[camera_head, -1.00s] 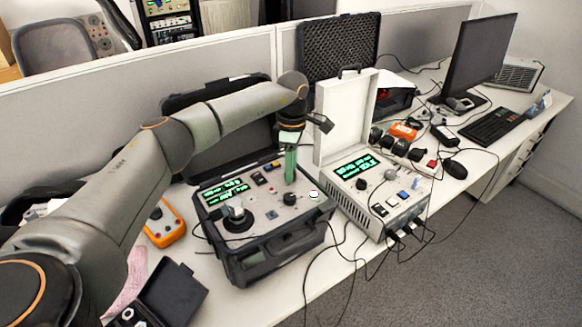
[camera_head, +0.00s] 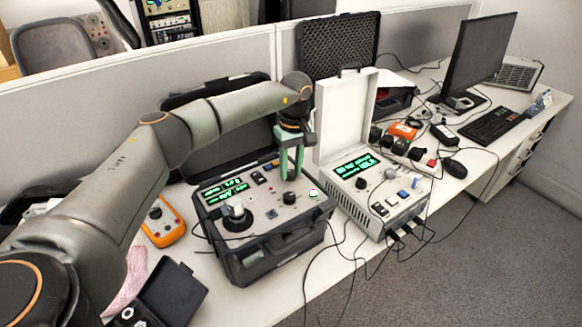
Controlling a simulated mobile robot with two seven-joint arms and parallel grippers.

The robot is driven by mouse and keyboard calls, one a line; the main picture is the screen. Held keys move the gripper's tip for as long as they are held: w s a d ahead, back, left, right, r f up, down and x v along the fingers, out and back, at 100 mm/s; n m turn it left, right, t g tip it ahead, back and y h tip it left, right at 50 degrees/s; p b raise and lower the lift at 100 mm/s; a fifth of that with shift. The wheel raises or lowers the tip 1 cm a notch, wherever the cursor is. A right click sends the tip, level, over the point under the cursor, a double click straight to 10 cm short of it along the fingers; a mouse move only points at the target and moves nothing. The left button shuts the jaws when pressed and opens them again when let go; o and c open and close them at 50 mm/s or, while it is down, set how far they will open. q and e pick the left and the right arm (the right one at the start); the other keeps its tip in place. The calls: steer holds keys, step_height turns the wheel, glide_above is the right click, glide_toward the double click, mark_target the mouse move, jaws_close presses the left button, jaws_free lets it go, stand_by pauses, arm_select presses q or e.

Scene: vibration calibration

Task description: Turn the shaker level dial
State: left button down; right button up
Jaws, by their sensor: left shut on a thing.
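The shaker unit (camera_head: 262,247) is a black case with an open lid and a grey panel with green displays. My left gripper (camera_head: 291,177) reaches down over the right part of this panel, its green fingers pointing at the panel. It is shut on a dial that is mostly hidden at the fingertips. A small black knob (camera_head: 289,198) shows just in front of the fingertips. A larger silver and black round piece (camera_head: 236,214) sits at the panel's left front. My right gripper is not in view.
A white instrument (camera_head: 380,200) with an upright lid stands close on the right. An orange meter (camera_head: 163,225) and a small open black box (camera_head: 172,292) lie to the left. Loose cables hang over the desk's front edge.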

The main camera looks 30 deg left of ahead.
mark_target(293, 172)
arm_select(q)
steer(key=shift+m, duration=0.5)
steer(key=c, duration=0.5)
jaws_free()
steer(key=shift+c, duration=0.2)
step_height(293, 172, up, 13)
steer(key=shift+w+d+f, duration=0.2)
steer(key=shift+w, duration=0.05)
steer(key=shift+f, duration=0.1)
